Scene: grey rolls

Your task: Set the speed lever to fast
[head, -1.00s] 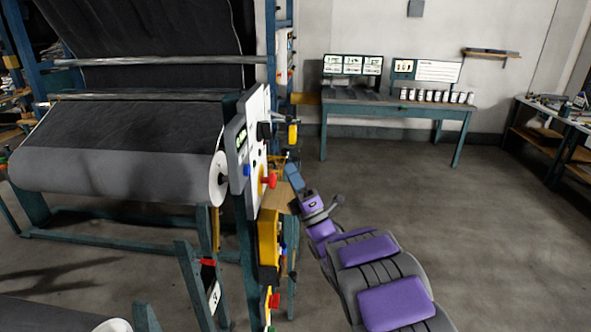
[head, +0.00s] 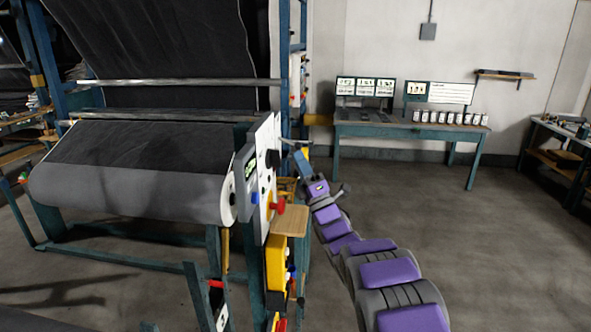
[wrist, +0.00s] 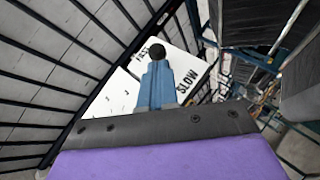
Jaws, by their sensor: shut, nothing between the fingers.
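The speed lever's round black knob (wrist: 157,52) shows in the wrist view, just beyond my fingertips, against a white panel (wrist: 192,67) lettered SLOW on the right and a partly hidden FAST at upper left. The lever's shaft is hidden, and I cannot tell its exact setting. My gripper (wrist: 155,68) has its blue fingers shut and empty, overlapping the knob's lower edge; touching is unclear. In the head view my gripper (head: 300,158) is right of the panel (head: 266,165), which shows edge-on with a black knob (head: 272,158).
A red button (head: 278,206) and a small wooden shelf (head: 291,221) sit below my gripper. A large grey roll (head: 130,185) is left of the panel. A teal table (head: 410,131) stands at the back wall.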

